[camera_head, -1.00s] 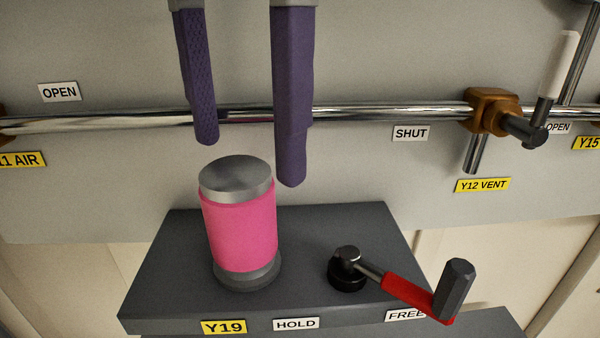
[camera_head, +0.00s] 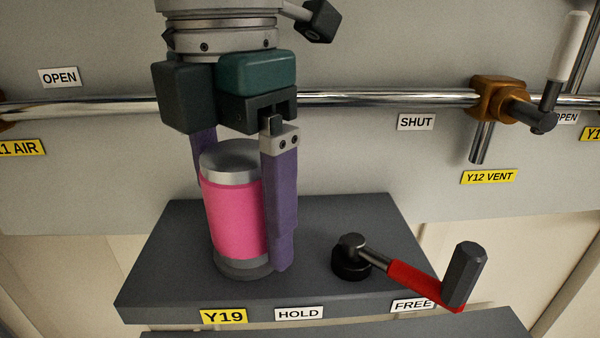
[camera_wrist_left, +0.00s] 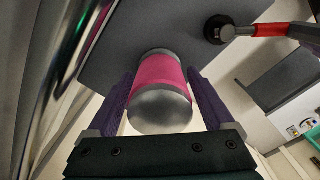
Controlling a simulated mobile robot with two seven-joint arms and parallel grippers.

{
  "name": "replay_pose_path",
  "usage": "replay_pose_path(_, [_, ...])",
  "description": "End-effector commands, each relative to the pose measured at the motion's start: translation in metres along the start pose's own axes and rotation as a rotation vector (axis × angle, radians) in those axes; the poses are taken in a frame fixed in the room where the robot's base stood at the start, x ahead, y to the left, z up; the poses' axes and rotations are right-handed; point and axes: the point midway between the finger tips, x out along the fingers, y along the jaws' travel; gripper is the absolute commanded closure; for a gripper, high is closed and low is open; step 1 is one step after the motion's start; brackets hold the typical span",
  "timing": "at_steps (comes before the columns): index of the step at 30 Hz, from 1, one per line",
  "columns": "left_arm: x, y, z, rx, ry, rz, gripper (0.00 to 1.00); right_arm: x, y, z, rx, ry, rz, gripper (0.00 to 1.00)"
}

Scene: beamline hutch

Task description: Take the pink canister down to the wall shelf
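The pink canister (camera_head: 234,218), with metal ends, stands upright on a dark grey ledge (camera_head: 330,290) marked Y19. It also shows from above in the left wrist view (camera_wrist_left: 160,75). My left gripper (camera_head: 240,255) has come down from above with one purple finger on each side of the canister. In the left wrist view, gaps show between the fingers and the canister, so the gripper (camera_wrist_left: 158,90) is open around it. A second dark grey surface (camera_head: 400,326) shows lower down at the bottom edge; I cannot tell if it is the wall shelf. My right gripper is not in view.
A lever with a red handle (camera_head: 415,280) sits on the ledge to the right of the canister, pointing towards the FREE label (camera_head: 412,305). A HOLD label (camera_head: 299,314) is left of it. A shiny pipe (camera_head: 380,99) with a brown valve (camera_head: 497,103) runs behind.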

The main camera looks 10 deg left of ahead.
Motion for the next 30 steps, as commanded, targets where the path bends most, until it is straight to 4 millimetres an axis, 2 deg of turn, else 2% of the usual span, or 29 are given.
replay_pose_path(2, [-0.0002, -0.0001, 0.0001, 0.0, 0.0, 0.0, 0.24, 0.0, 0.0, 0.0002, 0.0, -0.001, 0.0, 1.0])
replay_pose_path(22, [-0.0004, -0.0002, 0.0002, 0.0, 0.0, 0.0, 0.99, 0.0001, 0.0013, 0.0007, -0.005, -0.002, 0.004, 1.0])
replay_pose_path(30, [-0.0009, -0.0001, 0.0005, 0.0, -0.002, 0.0, 1.0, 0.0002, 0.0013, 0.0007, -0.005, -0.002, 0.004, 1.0])
